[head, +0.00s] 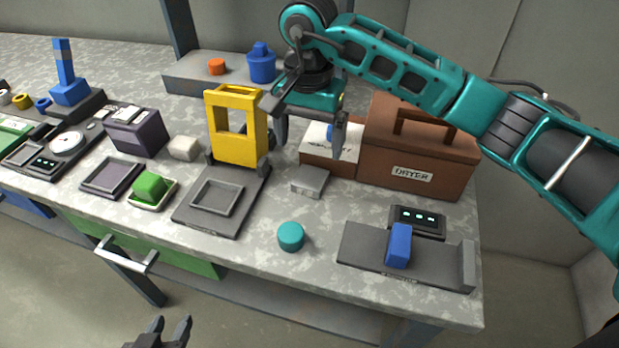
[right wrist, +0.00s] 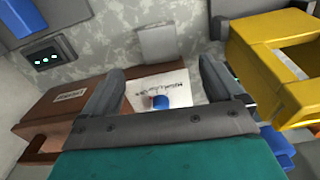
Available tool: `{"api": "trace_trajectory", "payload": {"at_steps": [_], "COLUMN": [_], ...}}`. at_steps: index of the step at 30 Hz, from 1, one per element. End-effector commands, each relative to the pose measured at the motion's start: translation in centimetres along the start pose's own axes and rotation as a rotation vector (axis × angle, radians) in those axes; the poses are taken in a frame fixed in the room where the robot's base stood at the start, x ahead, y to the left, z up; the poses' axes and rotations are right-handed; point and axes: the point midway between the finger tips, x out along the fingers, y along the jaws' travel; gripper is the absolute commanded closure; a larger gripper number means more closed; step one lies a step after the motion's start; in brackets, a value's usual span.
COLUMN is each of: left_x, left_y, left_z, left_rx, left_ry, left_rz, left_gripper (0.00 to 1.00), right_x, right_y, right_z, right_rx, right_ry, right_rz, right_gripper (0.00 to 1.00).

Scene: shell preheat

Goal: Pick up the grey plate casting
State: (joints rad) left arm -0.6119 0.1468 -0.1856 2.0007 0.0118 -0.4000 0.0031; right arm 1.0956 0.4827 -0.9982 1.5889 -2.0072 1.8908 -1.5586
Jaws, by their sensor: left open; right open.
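The grey plate casting (head: 311,179) is a small flat grey block lying on the worktop, in front of a white printed card. In the right wrist view the plate casting (right wrist: 157,42) lies beyond the fingertips, fully clear of them. My right gripper (head: 311,144) is open and empty, pointing down above the card area, behind and above the plate casting. Its two fingers (right wrist: 160,85) also show spread apart in the right wrist view. My left gripper (head: 172,328) is open and empty at the bottom edge of the head view, in front of the bench and far from the plate casting.
A yellow frame (head: 237,150) stands left of my right gripper. A brown labelled box (head: 420,165) stands to the right. Bare worktop lies around the plate casting's front.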

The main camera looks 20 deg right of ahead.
Motion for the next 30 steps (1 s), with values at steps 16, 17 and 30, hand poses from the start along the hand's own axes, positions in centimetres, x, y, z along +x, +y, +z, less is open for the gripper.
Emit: {"api": "trace_trajectory", "payload": {"at_steps": [16, 17, 30], "left_x": [0.1, 0.1, 0.2], "left_y": [0.1, 0.1, 0.1], "left_z": [0.2, 0.2, 0.1], "left_rx": [-0.001, -0.001, -0.001], "left_ry": [-0.004, -0.003, -0.001], "left_rz": [0.003, 0.003, 0.004], "left_gripper": [0.57, 0.57, 0.57], "right_x": [6.8, 7.2, 8.4], "right_y": [0.2, 0.2, 0.2], "right_z": [0.1, 0.1, 0.0], "right_rx": [0.002, 0.002, 0.001], "right_ry": [-0.006, -0.006, -0.001], "right_rz": [-0.002, -0.002, -0.004], "right_gripper": [0.06, 0.06, 0.13]}}
